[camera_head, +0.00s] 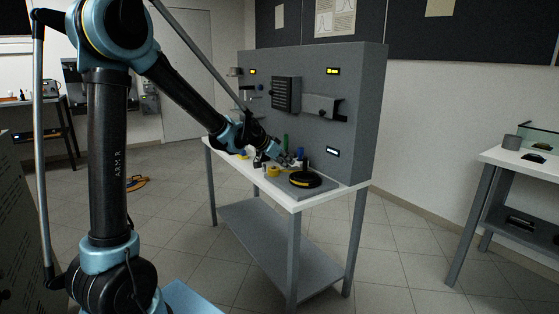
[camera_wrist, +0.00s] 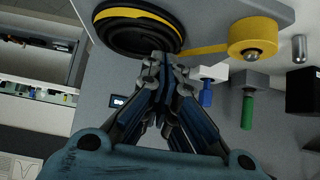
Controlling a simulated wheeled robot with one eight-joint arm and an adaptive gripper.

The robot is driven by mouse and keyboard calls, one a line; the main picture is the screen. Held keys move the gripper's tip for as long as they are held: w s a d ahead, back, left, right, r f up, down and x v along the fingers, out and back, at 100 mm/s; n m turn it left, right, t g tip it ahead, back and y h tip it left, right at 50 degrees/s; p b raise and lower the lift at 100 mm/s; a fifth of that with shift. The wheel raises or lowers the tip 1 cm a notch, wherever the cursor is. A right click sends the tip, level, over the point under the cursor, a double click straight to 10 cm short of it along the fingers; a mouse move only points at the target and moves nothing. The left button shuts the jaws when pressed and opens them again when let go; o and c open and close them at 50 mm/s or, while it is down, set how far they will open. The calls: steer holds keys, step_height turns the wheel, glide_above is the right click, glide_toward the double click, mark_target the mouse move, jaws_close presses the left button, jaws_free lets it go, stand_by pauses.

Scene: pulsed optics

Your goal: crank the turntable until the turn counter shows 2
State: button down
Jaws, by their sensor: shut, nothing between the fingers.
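The turntable (camera_head: 306,180) is a round black disc with a yellow line, on a grey plate at the near right of the workbench. It also shows at the top of the wrist view (camera_wrist: 137,28). My gripper (camera_wrist: 163,60) is shut and empty, its fingertips overlapping the disc's near edge in the wrist view; I cannot tell whether they touch it. In the head view my gripper (camera_head: 292,161) is just left of and behind the disc. A small lit display (camera_head: 333,152) on the panel above the turntable may be the turn counter; its digits are too small to read. No crank handle is clearly visible.
A yellow spool (camera_wrist: 253,38) stands beside the turntable, with a yellow strip between them. A blue-handled part (camera_wrist: 206,95) and a green-handled part (camera_wrist: 247,110) are nearby. The grey panel (camera_head: 357,90) rises behind the bench. Another table (camera_head: 500,156) stands at right.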

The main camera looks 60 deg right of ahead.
mark_target(296, 173)
steer(key=d, duration=0.2)
steer(key=s+d, duration=0.1)
steer(key=shift+s+d+f, duration=0.1)
steer(key=shift+f, duration=0.25)
steer(key=shift+s+d, duration=0.25)
steer(key=shift+d, duration=0.45)
